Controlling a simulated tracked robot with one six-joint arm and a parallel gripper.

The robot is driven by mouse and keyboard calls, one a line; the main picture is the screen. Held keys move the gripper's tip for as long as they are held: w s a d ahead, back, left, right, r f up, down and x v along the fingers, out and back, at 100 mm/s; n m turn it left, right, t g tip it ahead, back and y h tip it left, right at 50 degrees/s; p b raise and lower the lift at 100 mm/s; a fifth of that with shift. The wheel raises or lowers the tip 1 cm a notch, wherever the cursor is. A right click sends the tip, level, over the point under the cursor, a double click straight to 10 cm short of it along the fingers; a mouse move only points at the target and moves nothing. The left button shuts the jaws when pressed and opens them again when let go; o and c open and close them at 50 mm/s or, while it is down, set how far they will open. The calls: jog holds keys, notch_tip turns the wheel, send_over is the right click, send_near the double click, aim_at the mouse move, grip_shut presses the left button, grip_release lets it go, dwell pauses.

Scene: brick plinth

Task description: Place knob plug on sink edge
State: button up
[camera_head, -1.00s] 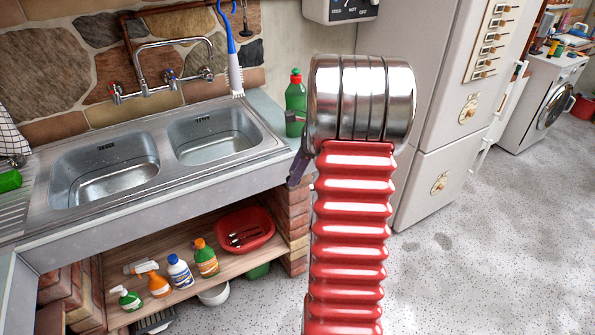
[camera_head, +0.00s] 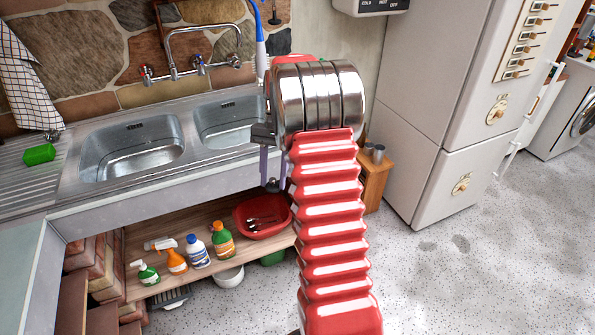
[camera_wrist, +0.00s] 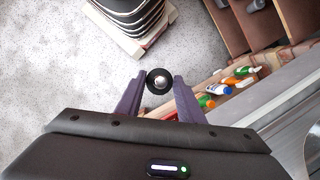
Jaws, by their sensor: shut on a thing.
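The knob plug (camera_wrist: 159,81) is a round black piece with a pale metal centre, held between the two purple fingertips in the wrist view. My gripper (camera_wrist: 158,92) is shut on it. In the head view my gripper (camera_head: 270,170) shows only in part beside my red arm, at the front edge of the sink, and the plug is hard to make out there. The metal sink (camera_head: 75,188) has two basins, a left one (camera_head: 135,150) and a right one (camera_head: 225,120) partly hidden behind my arm. Its front edge runs just left of my gripper.
Below the sink, a wooden shelf (camera_head: 185,265) holds several spray and cleaner bottles (camera_head: 198,250) and a red basin (camera_head: 262,232). A green sponge-like item (camera_head: 39,154) lies on the drainboard. A cream fridge (camera_head: 410,110) stands right. Speckled floor (camera_head: 450,270) is clear.

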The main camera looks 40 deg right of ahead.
jog(key=w+a+f+n+h, duration=0.1)
jog(key=w+a+n, duration=0.1)
jog(key=a, duration=0.6)
jog(key=w+a+f+n+g+h, duration=0.1)
jog(key=w+a+n, duration=0.1)
jog(key=a+n, duration=0.3)
jog(key=w+a+f+n+g+h, duration=0.1)
jog(key=a+n, duration=0.3)
jog(key=a, duration=0.8)
jog(key=shift+w+a+f, duration=0.2)
jog(key=shift+w, duration=0.65)
